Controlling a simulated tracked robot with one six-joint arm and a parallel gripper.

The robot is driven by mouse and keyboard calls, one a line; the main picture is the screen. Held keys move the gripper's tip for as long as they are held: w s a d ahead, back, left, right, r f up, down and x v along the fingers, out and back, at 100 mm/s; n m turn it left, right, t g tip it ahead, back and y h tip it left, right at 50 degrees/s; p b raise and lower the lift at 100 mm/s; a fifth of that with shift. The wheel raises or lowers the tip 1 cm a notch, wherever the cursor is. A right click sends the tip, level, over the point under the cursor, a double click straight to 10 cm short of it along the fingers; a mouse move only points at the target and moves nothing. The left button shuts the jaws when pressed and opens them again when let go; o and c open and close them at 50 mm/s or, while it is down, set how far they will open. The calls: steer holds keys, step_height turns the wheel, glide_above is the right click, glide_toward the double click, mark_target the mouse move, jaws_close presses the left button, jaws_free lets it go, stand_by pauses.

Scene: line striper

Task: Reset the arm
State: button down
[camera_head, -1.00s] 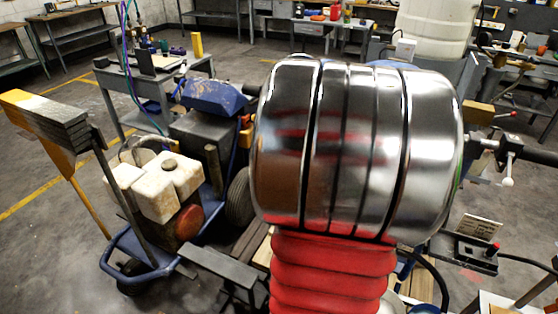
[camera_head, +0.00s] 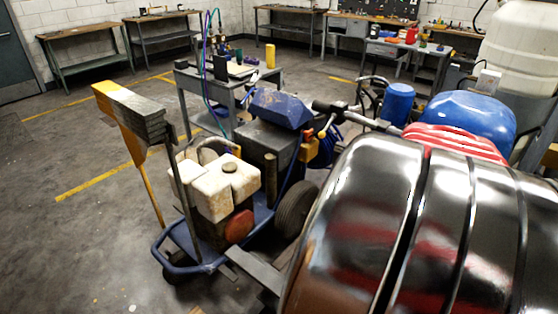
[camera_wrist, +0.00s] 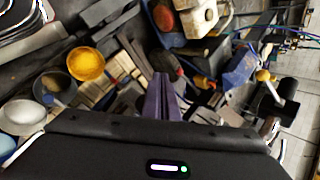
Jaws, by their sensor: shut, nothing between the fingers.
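My arm's large chrome segment fills the lower right of the head view, with a red ribbed sleeve behind it. My gripper does not show in the head view. In the wrist view my gripper (camera_wrist: 161,80) shows as purple fingers, shut together with nothing between them. It is over a cluttered surface, and the gap below it is hard to judge. The blue line striper (camera_head: 282,108) stands left of my arm in the head view. Its blue hood (camera_wrist: 240,68) also shows at the right of the wrist view.
In the wrist view a yellow-filled cup (camera_wrist: 86,64) and a white rounded object (camera_wrist: 22,117) lie left of the fingers. In the head view a grey cart (camera_head: 212,87) stands behind the striper, and a blue drum (camera_head: 398,103) stands behind my arm. The floor at left is open.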

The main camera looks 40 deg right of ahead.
steer(key=w+a+r+n+y, duration=0.15)
steer(key=w+a+n, duration=0.3)
steer(key=a, duration=0.55)
steer(key=w+a+r+n+y, duration=0.1)
steer(key=w+a+r+n, duration=0.15)
steer(key=w+a, duration=0.45)
steer(key=s+a+n+g, duration=0.1)
steer(key=s+a+n, duration=0.5)
steer(key=a+n, duration=0.2)
steer(key=s+a+n+g, duration=0.1)
steer(key=s+a+n, duration=0.5)
steer(key=a+n, duration=0.2)
steer(key=shift+a+f+h, duration=0.3)
steer(key=shift+a+h, duration=0.15)
steer(key=shift+a, duration=0.85)
